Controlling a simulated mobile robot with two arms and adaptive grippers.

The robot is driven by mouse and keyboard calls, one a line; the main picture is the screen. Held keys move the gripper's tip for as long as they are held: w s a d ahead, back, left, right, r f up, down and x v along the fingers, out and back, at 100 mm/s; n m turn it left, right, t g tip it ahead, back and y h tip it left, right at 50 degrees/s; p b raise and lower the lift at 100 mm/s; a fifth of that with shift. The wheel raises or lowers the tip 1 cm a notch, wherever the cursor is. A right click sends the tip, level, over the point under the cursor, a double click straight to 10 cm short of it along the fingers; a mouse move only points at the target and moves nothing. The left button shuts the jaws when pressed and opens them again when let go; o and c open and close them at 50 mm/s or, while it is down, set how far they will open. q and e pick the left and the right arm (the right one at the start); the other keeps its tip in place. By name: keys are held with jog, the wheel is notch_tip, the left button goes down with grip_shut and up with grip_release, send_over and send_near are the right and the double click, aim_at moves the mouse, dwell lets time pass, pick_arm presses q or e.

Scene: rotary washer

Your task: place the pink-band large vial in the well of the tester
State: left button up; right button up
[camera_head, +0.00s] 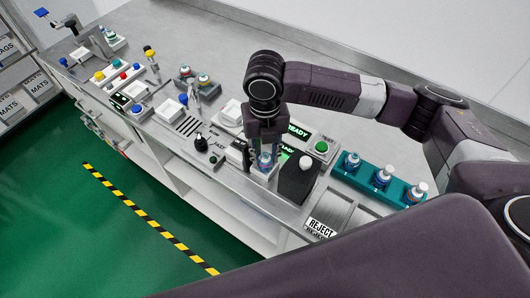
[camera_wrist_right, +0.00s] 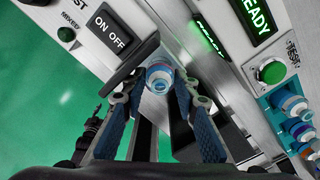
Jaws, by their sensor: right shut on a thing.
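My right gripper (camera_head: 264,150) is shut on a vial (camera_head: 265,161) with a blue top, held upright over the bench's front part. In the wrist view the right gripper (camera_wrist_right: 158,88) has its two blue-padded fingers on either side of the vial (camera_wrist_right: 158,76). Its top shows blue and white with a small reddish spot; the band's colour is hard to tell. The tester panel, with a green READY display (camera_head: 298,131) and a green button (camera_head: 322,147), is beside and behind the gripper. The well is hidden, and I cannot tell whether the vial touches it. My left gripper is out of view.
A teal rack (camera_head: 345,177) with several vials stands right of the tester. A dark block (camera_head: 297,180) with a white-topped piece is close to the gripper. An ON/OFF switch (camera_wrist_right: 112,30) lies left of the vial. A REJECT bin (camera_head: 320,228) is at the front edge.

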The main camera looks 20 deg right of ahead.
aim_at(265, 154)
jog(key=shift+f, duration=0.1)
jog(key=o, duration=0.9)
notch_tip(265, 154, up, 12)
jog(key=shift+r+b, duration=0.15)
jog(key=shift+b, duration=0.9)
